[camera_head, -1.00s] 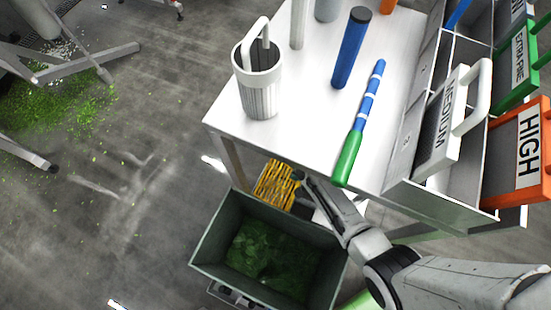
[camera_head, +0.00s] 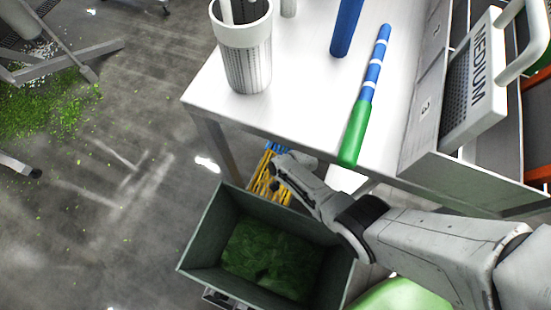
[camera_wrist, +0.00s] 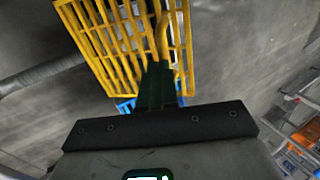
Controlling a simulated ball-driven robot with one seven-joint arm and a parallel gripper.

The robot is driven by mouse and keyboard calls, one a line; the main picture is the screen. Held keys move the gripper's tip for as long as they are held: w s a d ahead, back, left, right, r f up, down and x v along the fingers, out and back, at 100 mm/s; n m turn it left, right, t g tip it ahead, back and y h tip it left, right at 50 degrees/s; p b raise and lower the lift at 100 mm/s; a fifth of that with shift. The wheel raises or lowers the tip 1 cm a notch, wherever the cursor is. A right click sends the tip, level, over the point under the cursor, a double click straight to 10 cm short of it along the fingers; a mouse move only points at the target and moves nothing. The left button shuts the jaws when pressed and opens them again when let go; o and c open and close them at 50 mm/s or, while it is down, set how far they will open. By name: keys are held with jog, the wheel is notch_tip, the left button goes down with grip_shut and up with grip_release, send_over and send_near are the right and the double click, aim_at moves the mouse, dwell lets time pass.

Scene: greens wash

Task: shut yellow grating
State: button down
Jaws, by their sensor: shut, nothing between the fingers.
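The yellow grating (camera_head: 262,172) shows under the front edge of the white table, just behind the green bin. My gripper (camera_head: 279,172) covers part of it in the head view. In the wrist view the yellow grating (camera_wrist: 112,40) stands up with its bars ahead of my gripper (camera_wrist: 160,68). The dark green fingers are shut and empty. Their tips are at a yellow upright bar near the grating's right side; I cannot tell if they touch it. A blue part (camera_wrist: 125,105) shows at the grating's lower edge, partly hidden by my gripper.
The green bin (camera_head: 205,232) with green matter inside stands close below my arm. The white table (camera_head: 310,110) carries a perforated cup (camera_head: 246,60) and a blue-green stick (camera_head: 362,110). A rack with a MEDIUM panel (camera_head: 480,85) is at right.

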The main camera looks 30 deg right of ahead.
aim_at(265, 172)
dwell(0.3)
jog(key=w+a+f+b, duration=0.1)
jog(key=w+f+b, duration=0.1)
jog(key=b, duration=0.1)
jog(key=shift+w+a+f+g+b, duration=0.2)
jog(key=shift+a+g+b, duration=0.1)
jog(key=shift+a, duration=0.1)
jog(key=shift+w+a+f+g+h+b, duration=0.2)
jog(key=shift+w+f+g+h+b, duration=0.05)
jog(key=shift+g+h+b, duration=0.15)
jog(key=shift+w+a+g+h+b, duration=0.15)
jog(key=shift+w+g+h+b, duration=0.05)
jog(key=shift+g+h+b, duration=0.35)
jog(key=shift+r, duration=0.1)
